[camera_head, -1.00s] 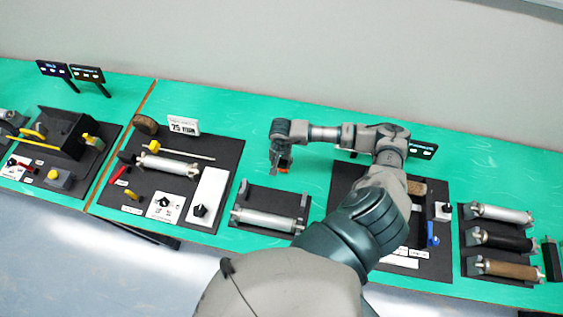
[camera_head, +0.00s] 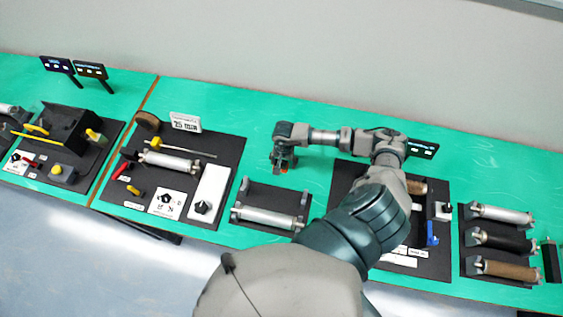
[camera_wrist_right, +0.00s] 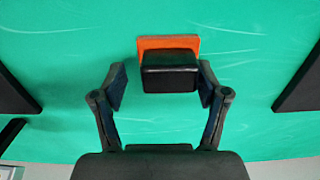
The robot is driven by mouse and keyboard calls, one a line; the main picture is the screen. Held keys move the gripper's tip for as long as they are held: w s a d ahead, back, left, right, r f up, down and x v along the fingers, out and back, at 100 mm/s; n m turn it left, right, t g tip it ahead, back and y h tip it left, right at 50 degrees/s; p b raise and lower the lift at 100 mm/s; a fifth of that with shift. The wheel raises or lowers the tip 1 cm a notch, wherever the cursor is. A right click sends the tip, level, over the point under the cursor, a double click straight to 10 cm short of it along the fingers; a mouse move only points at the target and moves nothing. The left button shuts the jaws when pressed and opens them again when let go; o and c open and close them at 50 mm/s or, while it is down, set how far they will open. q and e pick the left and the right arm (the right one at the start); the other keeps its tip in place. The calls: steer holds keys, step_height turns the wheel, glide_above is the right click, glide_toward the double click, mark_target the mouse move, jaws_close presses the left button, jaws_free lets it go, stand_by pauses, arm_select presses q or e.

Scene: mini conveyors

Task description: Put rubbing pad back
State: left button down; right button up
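The rubbing pad shows in the right wrist view as a black block (camera_wrist_right: 170,73) on a flat orange base (camera_wrist_right: 168,42). It is between the two fingertips of my right gripper (camera_wrist_right: 162,84), with a gap at the left finger and a small gap at the right finger. The gripper is open. In the head view, my right gripper (camera_head: 284,160) is low over the green table behind the small roller stand, and a bit of the pad's orange (camera_head: 285,172) shows under it. The pad appears to be on the table, though its contact is hidden. My left gripper is not in view.
A black stand with a grey roller (camera_head: 268,218) is in front of the gripper. A black board (camera_head: 225,150) with tools and a white box (camera_head: 209,192) is at left. My right arm covers part of another board. A roller rack (camera_head: 503,240) stands at right.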

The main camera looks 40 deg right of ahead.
mark_target(282, 161)
steer(key=shift+d+f, duration=0.1)
steer(key=shift+d, duration=0.05)
steer(key=shift+a, duration=0.4)
steer(key=shift+a+r, duration=0.35)
steer(key=shift+a, duration=0.05)
steer(key=shift+a+r, duration=0.1)
steer(key=shift+r, duration=0.2)
steer(key=r, duration=0.4)
steer(key=shift+w+d+r+b, duration=0.1)
steer(key=shift+d+r+b, duration=0.25)
steer(key=shift+r, duration=0.05)
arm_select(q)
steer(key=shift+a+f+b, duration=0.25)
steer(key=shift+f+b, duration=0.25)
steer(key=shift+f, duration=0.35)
arm_select(e)
step_height(282, 161, up, 7)
steer(key=shift+f, duration=0.15)
